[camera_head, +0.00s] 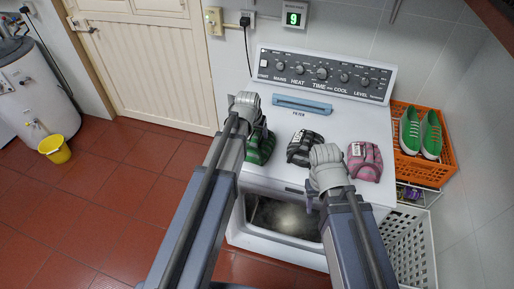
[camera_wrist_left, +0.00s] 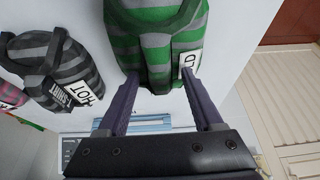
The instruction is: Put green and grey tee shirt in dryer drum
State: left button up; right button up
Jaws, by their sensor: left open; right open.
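The green and grey striped tee shirt (camera_head: 260,146) is bunched on top of the white dryer (camera_head: 335,120), partly hidden by my left arm. In the left wrist view the shirt (camera_wrist_left: 155,45) has a white tag, partly legible. My left gripper (camera_wrist_left: 160,80) is open, with its fingertips at the shirt's near edge, one on either side. I cannot tell if they touch it. My right gripper (camera_head: 325,165) is open above the dryer top, between a black and grey shirt and a pink shirt. The dryer drum (camera_head: 285,217) shows through the front opening, between my arms.
A black and grey shirt (camera_head: 303,147) and a pink shirt (camera_head: 365,161) lie on the dryer top. An orange crate (camera_head: 408,168) with green shoes (camera_head: 421,132) and a white basket (camera_head: 408,243) stand at right. A yellow bucket (camera_head: 55,149) is far left.

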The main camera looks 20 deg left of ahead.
pick_arm(q)
jog(key=shift+w+f, duration=0.2)
jog(key=shift+f, duration=0.35)
grip_shut()
dwell(1.0)
